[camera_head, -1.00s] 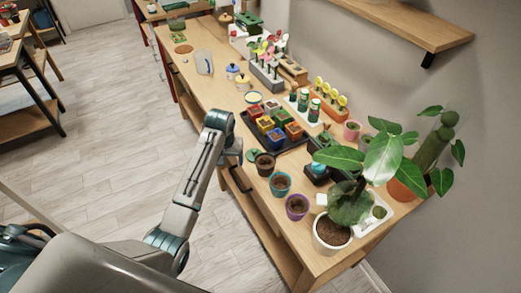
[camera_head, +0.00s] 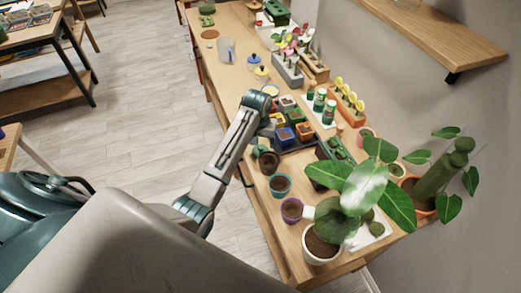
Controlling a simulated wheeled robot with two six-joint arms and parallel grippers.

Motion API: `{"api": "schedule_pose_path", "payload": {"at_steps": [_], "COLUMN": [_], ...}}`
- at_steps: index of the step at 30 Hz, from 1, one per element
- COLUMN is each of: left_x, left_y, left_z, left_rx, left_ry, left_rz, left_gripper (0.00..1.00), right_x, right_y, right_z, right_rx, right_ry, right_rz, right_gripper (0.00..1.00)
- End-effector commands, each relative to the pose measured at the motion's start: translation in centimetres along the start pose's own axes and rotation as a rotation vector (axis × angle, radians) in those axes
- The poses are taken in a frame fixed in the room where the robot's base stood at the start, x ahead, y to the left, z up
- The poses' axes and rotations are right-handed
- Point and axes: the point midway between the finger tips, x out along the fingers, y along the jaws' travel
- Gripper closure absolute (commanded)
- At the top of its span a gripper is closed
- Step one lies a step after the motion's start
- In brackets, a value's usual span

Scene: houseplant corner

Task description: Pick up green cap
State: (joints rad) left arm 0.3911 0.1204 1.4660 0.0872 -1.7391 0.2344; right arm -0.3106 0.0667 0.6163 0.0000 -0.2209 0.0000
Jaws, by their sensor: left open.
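A small round green piece, likely the green cap (camera_head: 258,151), lies at the table's front edge beside the brown pot. It is small and partly hard to make out. My left gripper (camera_head: 266,130) is over the table's front edge, just behind the green piece and in front of the black tray of coloured pots. It is open; its fingers are small and partly hidden by my wrist, and I cannot tell whether they touch anything. My right gripper is not in view.
Brown, teal and purple-rimmed pots (camera_head: 280,185) line the front edge to the right of my gripper. The black tray (camera_head: 298,146) of coloured pots is close behind it. A large leafy plant in a white pot (camera_head: 321,246) stands at the near right. A clear jug (camera_head: 226,50) stands further left.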

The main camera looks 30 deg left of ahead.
Motion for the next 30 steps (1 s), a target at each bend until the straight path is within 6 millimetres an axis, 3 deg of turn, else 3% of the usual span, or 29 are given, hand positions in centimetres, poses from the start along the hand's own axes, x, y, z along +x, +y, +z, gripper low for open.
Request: {"api": "schedule_pose_path", "payload": {"at_steps": [6,10,19,20,25,30], "left_x": [2.5,4.1,4.8,4.8,4.7,4.7], "left_y": [0.2,0.1,0.1,0.1,0.1,0.1], "left_z": [0.0,0.0,-0.1,-0.1,-0.1,-0.1], "left_rx": [0.0,0.0,0.001,0.001,0.001,0.0], "left_ry": [-0.006,-0.004,-0.001,-0.001,-0.001,-0.001], "left_rz": [-0.001,-0.001,-0.001,-0.001,0.0,0.0], "left_gripper": [0.3,0.3,0.3,0.32,0.63,0.67], "right_x": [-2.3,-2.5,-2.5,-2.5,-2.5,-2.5], "right_y": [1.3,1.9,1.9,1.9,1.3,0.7], "right_z": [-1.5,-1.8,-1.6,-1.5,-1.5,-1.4], "right_rx": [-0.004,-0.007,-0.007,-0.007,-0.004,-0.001], "right_ry": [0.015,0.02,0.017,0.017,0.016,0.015], "right_rz": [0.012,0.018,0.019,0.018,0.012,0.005], "right_gripper": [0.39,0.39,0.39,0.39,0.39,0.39]}}
